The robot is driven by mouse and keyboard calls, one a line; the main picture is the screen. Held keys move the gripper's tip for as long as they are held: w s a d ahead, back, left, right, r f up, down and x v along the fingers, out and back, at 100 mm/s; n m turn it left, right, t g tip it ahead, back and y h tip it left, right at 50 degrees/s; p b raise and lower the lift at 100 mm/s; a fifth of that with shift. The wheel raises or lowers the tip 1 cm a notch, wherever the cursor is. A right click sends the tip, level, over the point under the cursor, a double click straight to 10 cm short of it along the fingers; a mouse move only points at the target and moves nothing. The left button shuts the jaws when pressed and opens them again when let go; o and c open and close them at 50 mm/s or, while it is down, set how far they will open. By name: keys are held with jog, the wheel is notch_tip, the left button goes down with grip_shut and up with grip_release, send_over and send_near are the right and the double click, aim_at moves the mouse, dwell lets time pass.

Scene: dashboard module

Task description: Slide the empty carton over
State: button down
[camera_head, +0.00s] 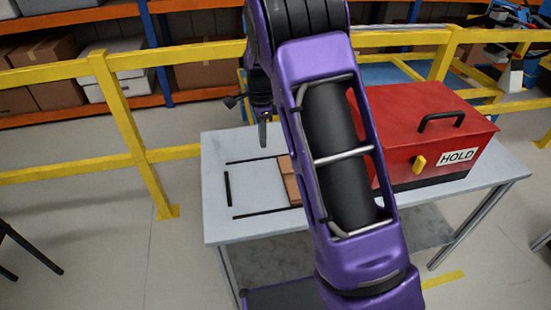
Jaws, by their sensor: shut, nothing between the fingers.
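A brown carton (290,185) is on the grey table, mostly hidden behind my purple arm; only its left part shows. I cannot tell from this view whether it is empty. My gripper (263,142) points down over the table's back part, left of the carton's visible edge. Its fingers look shut with nothing between them. I cannot tell its exact height or whether it touches anything. Black strips (228,189) mark out an area on the table left of the carton.
A red box (430,125) with a black handle and a HOLD label stands on the table's right side. The table's left part (215,215) is clear. A yellow railing (125,120) runs behind the table, with shelves of boxes beyond.

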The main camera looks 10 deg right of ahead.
aim_at(275, 169)
jog(key=f, duration=0.9)
jog(key=shift+a+f+b, duration=0.3)
jog(key=shift+f+b, duration=0.05)
jog(key=shift+f, duration=0.05)
jog(key=d, duration=0.3)
jog(key=shift+w+d+f, duration=0.1)
jog(key=shift+f, duration=0.1)
jog(key=shift+d, duration=0.4)
jog(key=d, duration=1)
jog(key=d+b, duration=0.1)
jog(key=d, duration=0.4)
jog(key=shift+w+d, duration=0.25)
jog(key=shift+a, duration=0.15)
